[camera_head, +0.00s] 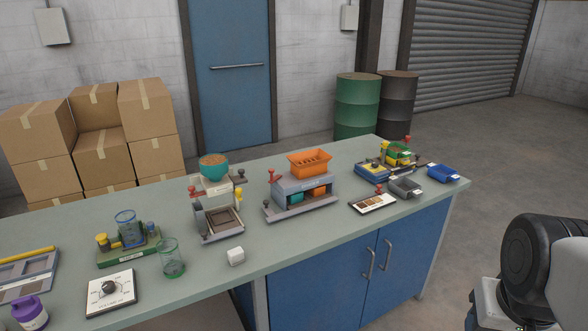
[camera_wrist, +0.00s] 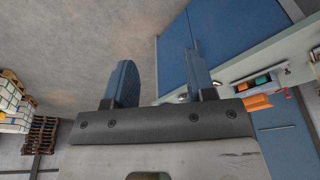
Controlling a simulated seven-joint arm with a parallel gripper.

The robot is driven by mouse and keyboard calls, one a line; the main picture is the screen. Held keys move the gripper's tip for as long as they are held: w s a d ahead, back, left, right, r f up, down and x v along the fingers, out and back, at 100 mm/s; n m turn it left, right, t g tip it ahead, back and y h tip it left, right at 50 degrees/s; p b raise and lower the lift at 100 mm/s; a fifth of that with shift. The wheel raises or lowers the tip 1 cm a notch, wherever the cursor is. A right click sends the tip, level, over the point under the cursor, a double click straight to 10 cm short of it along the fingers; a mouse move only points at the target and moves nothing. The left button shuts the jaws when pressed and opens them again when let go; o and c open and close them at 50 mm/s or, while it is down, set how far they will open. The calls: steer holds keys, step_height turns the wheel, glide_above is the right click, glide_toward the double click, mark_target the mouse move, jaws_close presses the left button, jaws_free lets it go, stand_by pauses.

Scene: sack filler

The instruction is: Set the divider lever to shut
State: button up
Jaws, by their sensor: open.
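A grey divider unit (camera_head: 302,186) with an orange hopper (camera_head: 310,163) on top stands on the bench, with a teal bin and an orange bin in its front openings. A red-knobbed lever (camera_head: 274,179) stands upright at its left end; its exact setting cannot be read. The wrist view shows the orange hopper (camera_wrist: 258,102) sideways at the right, with a red part (camera_wrist: 280,90) beside it. My gripper (camera_wrist: 160,80) is open and empty, its two blue fingers wide apart, well away from the unit. It does not show in the head view.
A machine with a teal bowl (camera_head: 214,167) stands left of the divider. A white block (camera_head: 236,257) and a sample card (camera_head: 373,203) lie near the front edge. Blue and grey trays (camera_head: 443,173) fill the right end. Free bench shows before the divider. Blue cabinet doors (camera_head: 395,260) are below.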

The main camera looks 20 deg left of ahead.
steer(key=w+a+r, duration=0.3)
steer(key=w, duration=0.6)
steer(key=w+a+r, duration=0.4)
steer(key=w, duration=0.5)
steer(key=t, duration=0.2)
glide_above(271, 169)
steer(key=s, duration=0.4)
step_height(271, 169, down, 11)
steer(key=shift+w, duration=0.15)
steer(key=shift+x, duration=3.8)
